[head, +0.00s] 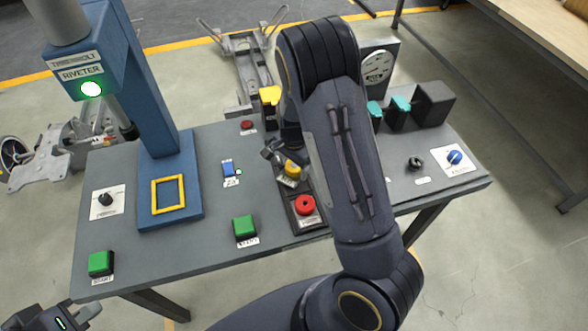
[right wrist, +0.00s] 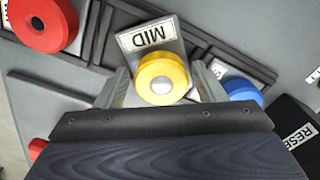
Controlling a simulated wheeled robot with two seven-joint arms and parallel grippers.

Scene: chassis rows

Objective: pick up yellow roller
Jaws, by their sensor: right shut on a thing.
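In the right wrist view the yellow roller (right wrist: 162,72) lies between the two fingers, next to a tilted plate marked MID (right wrist: 150,38). My right gripper (right wrist: 162,88) is shut on it. In the head view my right arm hides part of this gripper and of the rack. My left gripper (head: 58,318) is at the bottom left corner, away from the table, and its jaws are not clear.
The grey table (head: 200,255) bears a blue riveter (head: 155,110), green buttons (head: 245,227), a blue switch (head: 229,169) and a gauge (head: 377,66). A red roller (right wrist: 42,22) and a blue one (right wrist: 243,90) flank the yellow one. Teal parts (head: 400,104) stand at the back right.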

